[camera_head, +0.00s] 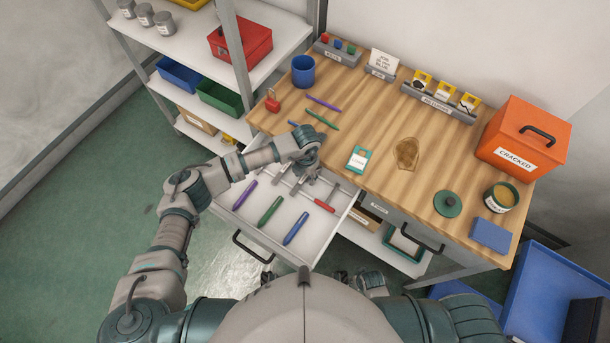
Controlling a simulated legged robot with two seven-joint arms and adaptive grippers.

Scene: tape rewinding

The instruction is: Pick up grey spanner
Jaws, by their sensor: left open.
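My left gripper (306,182) is open and reaches down over the open drawer (238,217). A thin grey tool, possibly the grey spanner (284,170), lies at the back of the drawer, close beside the gripper. The gripper and wrist cover part of that area, so its full shape and any contact are hidden. Grey-teal parts of mine (358,283), perhaps the right gripper, show just past my chest; their jaws cannot be made out.
Purple (244,194), green (270,211) and blue (295,229) tools and a red-handled hammer (326,204) lie in the drawer. The wooden worktop (375,130) carries a blue cup (303,70), a red padlock (272,101) and an orange box (523,140).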

